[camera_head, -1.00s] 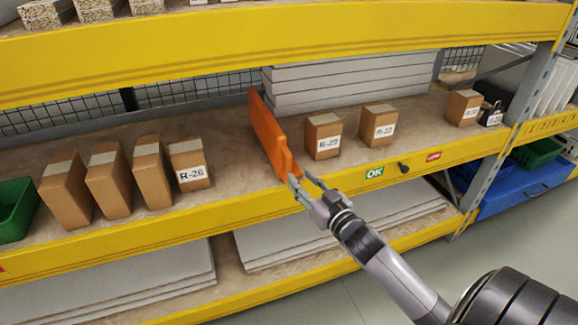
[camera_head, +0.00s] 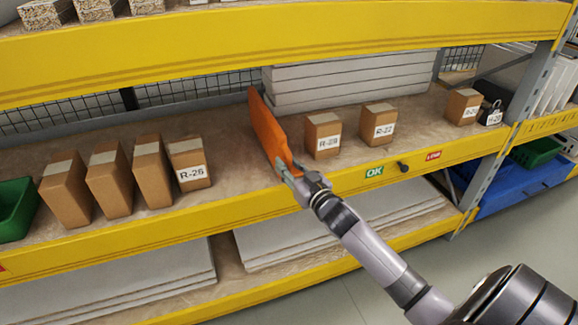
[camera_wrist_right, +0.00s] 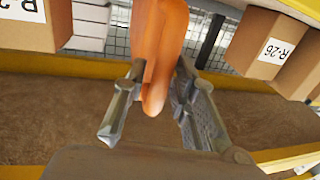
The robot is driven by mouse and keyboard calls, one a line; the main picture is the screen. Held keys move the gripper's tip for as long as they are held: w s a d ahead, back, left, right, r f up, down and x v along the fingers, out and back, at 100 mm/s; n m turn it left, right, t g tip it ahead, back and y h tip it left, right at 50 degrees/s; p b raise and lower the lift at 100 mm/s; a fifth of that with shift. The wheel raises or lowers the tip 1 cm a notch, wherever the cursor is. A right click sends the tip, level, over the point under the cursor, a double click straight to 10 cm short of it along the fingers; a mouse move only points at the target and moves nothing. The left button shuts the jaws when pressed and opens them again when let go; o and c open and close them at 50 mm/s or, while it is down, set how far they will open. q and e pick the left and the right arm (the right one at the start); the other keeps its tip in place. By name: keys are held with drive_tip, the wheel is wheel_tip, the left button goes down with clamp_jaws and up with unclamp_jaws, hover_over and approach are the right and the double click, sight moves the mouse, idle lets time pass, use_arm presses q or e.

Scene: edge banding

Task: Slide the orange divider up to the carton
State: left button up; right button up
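The orange divider (camera_head: 268,132) stands upright on the middle shelf, running front to back. In the right wrist view (camera_wrist_right: 160,40) its front end reaches between the fingers. My right gripper (camera_head: 284,172) is at the divider's front edge, with one finger on each side. The fingers (camera_wrist_right: 157,95) look spread, with gaps beside the divider's narrow end. Carton R-26 (camera_head: 190,165) is left of the divider, across a bare gap. A carton labelled about R-28 (camera_head: 323,134) stands close on its right. My left gripper is not in view.
Several brown cartons (camera_head: 110,180) and a green bin (camera_head: 14,208) stand further left. Another carton (camera_head: 378,124) stands to the right. The yellow shelf beam (camera_head: 230,212) runs along the front, with green OK and red tags and a dark knob (camera_head: 403,167).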

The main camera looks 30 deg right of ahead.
clamp_jaws()
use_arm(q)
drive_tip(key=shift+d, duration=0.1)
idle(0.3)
use_arm(e)
drive_tip(key=shift+a, duration=0.1)
